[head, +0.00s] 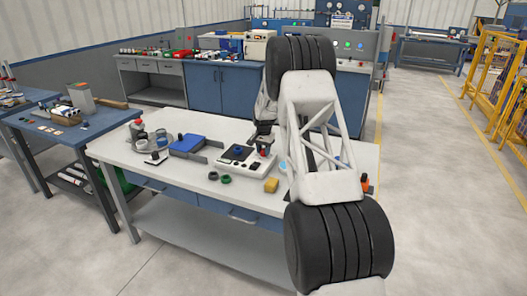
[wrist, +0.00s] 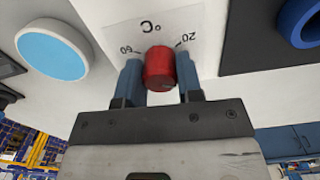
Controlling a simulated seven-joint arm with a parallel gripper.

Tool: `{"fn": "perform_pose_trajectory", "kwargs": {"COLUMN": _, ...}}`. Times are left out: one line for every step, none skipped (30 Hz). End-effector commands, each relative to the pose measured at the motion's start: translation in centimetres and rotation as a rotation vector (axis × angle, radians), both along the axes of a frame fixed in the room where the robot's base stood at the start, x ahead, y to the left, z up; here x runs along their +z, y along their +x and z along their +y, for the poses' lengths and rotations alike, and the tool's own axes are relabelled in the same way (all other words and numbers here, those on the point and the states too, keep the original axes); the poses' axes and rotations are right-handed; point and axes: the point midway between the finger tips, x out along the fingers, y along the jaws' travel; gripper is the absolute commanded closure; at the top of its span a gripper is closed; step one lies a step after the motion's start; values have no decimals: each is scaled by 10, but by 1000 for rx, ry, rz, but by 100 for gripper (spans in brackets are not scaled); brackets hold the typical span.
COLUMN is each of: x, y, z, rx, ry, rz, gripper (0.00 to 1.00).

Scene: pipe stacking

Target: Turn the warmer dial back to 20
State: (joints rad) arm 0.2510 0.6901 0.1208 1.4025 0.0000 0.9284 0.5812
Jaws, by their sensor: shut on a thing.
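The warmer (head: 258,171) is a white box with a dark top plate, standing on the white bench. Its red dial (wrist: 158,68) shows in the wrist view in front of a scale plate (wrist: 150,25) marked °C, 60 and 20, which appears upside down. The 60 is at the left of the dial and the 20 at the right. My gripper (wrist: 159,76) has one blue finger on each side of the dial and is shut on it. I cannot make out where the dial's pointer stands. In the head view my gripper is over the warmer's right part.
A blue ring (wrist: 302,22) sits on the dark plate beside the dial. A light-blue disc (wrist: 52,53) with a white rim is at the left.

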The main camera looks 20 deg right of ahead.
Motion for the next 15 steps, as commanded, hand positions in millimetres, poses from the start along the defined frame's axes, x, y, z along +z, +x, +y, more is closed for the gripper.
{"fn": "perform_pose_trajectory", "kwargs": {"x": 0, "y": 0, "z": 0, "rx": 9, "ry": 0, "rz": 0, "gripper": 90}}
{"fn": "perform_pose_trajectory", "kwargs": {"x": 0, "y": 0, "z": 0, "rx": 17, "ry": 0, "rz": 0, "gripper": 90}}
{"fn": "perform_pose_trajectory", "kwargs": {"x": 1, "y": 0, "z": 0, "rx": 31, "ry": -1, "rz": -1, "gripper": 90}}
{"fn": "perform_pose_trajectory", "kwargs": {"x": 1, "y": 0, "z": 0, "rx": 41, "ry": 0, "rz": -1, "gripper": 90}}
{"fn": "perform_pose_trajectory", "kwargs": {"x": 1, "y": 0, "z": 0, "rx": 53, "ry": 0, "rz": -1, "gripper": 90}}
{"fn": "perform_pose_trajectory", "kwargs": {"x": 1, "y": 1, "z": 0, "rx": 72, "ry": -1, "rz": -2, "gripper": 90}}
{"fn": "perform_pose_trajectory", "kwargs": {"x": 1, "y": 1, "z": 0, "rx": 87, "ry": -1, "rz": -2, "gripper": 90}}
{"fn": "perform_pose_trajectory", "kwargs": {"x": 1, "y": 1, "z": 0, "rx": 104, "ry": -1, "rz": -2, "gripper": 90}}
{"fn": "perform_pose_trajectory", "kwargs": {"x": 1, "y": 0, "z": 0, "rx": 129, "ry": -1, "rz": -2, "gripper": 90}}
{"fn": "perform_pose_trajectory", "kwargs": {"x": 1, "y": 0, "z": 0, "rx": 148, "ry": -1, "rz": -2, "gripper": 90}}
{"fn": "perform_pose_trajectory", "kwargs": {"x": 1, "y": 0, "z": 0, "rx": 170, "ry": -1, "rz": -2, "gripper": 90}}
{"fn": "perform_pose_trajectory", "kwargs": {"x": 1, "y": 0, "z": 0, "rx": 200, "ry": -1, "rz": -2, "gripper": 90}}
{"fn": "perform_pose_trajectory", "kwargs": {"x": 1, "y": 0, "z": 0, "rx": 224, "ry": -1, "rz": -2, "gripper": 90}}
{"fn": "perform_pose_trajectory", "kwargs": {"x": 1, "y": 0, "z": 0, "rx": 248, "ry": 0, "rz": -1, "gripper": 90}}
{"fn": "perform_pose_trajectory", "kwargs": {"x": 1, "y": 0, "z": 0, "rx": 282, "ry": 0, "rz": -1, "gripper": 90}}
